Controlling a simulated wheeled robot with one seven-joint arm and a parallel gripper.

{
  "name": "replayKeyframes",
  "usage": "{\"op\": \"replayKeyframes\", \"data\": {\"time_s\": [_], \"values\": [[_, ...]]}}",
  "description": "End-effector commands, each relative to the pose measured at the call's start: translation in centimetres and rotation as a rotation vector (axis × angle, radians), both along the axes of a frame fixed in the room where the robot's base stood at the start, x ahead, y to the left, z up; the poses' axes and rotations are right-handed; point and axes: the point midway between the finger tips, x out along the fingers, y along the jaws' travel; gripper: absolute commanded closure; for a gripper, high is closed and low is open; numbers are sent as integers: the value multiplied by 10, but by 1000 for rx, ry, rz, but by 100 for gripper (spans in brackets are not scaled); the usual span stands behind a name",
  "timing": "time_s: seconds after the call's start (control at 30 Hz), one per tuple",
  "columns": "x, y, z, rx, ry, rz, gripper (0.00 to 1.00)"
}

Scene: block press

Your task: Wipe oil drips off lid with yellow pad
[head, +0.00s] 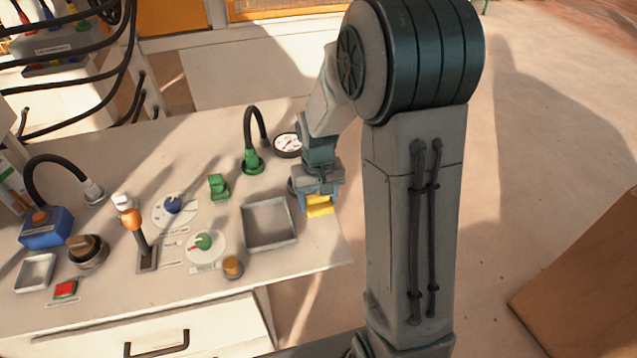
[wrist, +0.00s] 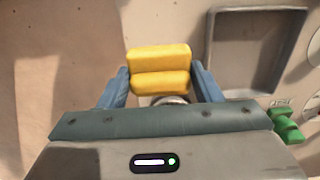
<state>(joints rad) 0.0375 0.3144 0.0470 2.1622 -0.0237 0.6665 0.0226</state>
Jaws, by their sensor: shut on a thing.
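The yellow pad (head: 319,205) is held in my gripper (head: 318,198) near the right edge of the workbench, to the right of the grey square tray. In the wrist view, the pad (wrist: 160,70) sits between the blue fingers of my gripper (wrist: 160,85), which are shut on its sides. A small part of a pale round thing (wrist: 165,100) shows just below the pad there; I cannot tell if it is the lid. No lid or oil drips can be made out clearly. I cannot tell whether the pad touches the bench.
The grey square tray (head: 268,224) is empty, left of my gripper; it also shows in the wrist view (wrist: 258,45). A round gauge (head: 287,145), a green hose fitting (head: 252,162), a green block (head: 218,186) and an orange-topped lever (head: 133,220) stand on the bench (head: 200,130).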

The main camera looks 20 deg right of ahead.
Motion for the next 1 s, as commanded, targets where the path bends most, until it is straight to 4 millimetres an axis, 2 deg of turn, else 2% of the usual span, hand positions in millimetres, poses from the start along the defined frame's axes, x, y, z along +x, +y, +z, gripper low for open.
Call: {"op": "replayKeyframes", "data": {"time_s": [0.03, 0.3, 1.0], "values": [[0, 0, 9, 0, -1, -1, 63], [0, -2, 29, 0, -2, -4, 63], [1, -2, 26, 0, 0, -4, 63]]}}
